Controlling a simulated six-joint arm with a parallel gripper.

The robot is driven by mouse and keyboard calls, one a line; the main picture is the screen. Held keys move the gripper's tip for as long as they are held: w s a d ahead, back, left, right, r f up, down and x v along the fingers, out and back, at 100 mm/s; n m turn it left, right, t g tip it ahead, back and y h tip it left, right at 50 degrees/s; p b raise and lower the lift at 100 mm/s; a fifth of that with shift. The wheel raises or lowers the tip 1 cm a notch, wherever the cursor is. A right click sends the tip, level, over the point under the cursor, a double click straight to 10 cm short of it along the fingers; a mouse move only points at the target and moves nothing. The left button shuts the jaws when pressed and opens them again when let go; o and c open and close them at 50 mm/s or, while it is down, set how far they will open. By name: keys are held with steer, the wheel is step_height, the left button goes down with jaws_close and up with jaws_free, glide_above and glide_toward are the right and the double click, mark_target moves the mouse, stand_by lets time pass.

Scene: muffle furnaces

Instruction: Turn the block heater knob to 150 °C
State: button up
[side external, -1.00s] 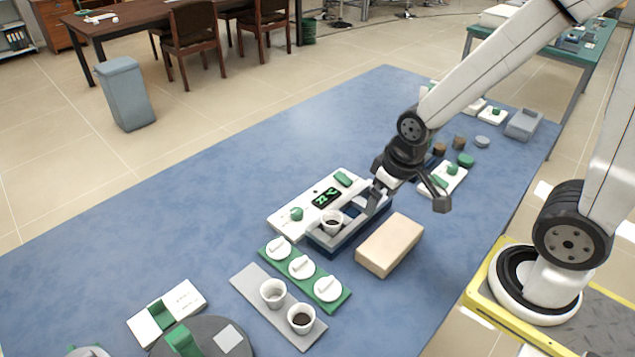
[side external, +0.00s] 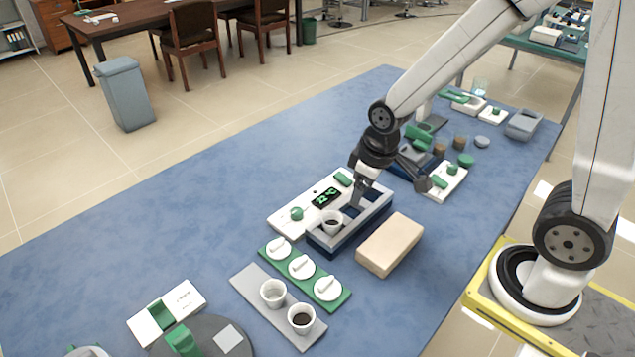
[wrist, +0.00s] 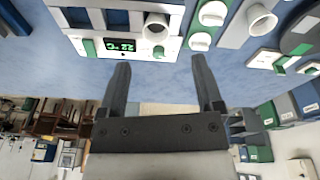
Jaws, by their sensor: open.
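The block heater (side external: 282,224) is a white panel with a dark-welled block and a white cup (side external: 332,222) in one well. Its green knob (side external: 296,213) is at the left end of the panel. The green display (side external: 326,197) reads 22 °C, also in the wrist view (wrist: 118,45). A green switch (side external: 343,180) is at the other end. My gripper (side external: 390,190) is open and empty, above the right end of the heater. In the wrist view, the knob (wrist: 158,52) shows beyond and between my spread fingers (wrist: 160,63), apart from them.
A tan block (side external: 390,245) lies right of the heater. A green rack (side external: 304,268) with white lids and a grey tray (side external: 268,300) with two cups stand in front. Other small apparatus (side external: 445,180) stands behind my gripper. The blue mat is clear to the left.

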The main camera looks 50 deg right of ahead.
steer(key=w+f+n+g, duration=0.1)
steer(key=w+f+n, duration=0.2)
steer(key=w+n, duration=0.5)
steer(key=n+g, duration=0.1)
steer(key=n, duration=0.5)
glide_above(297, 210)
step_height(297, 210, down, 7)
steer(key=shift+a+f, duration=0.1)
steer(key=shift+f, duration=0.05)
steer(key=shift+f, duration=0.2)
steer(key=shift+f, duration=3.7)
jaws_close()
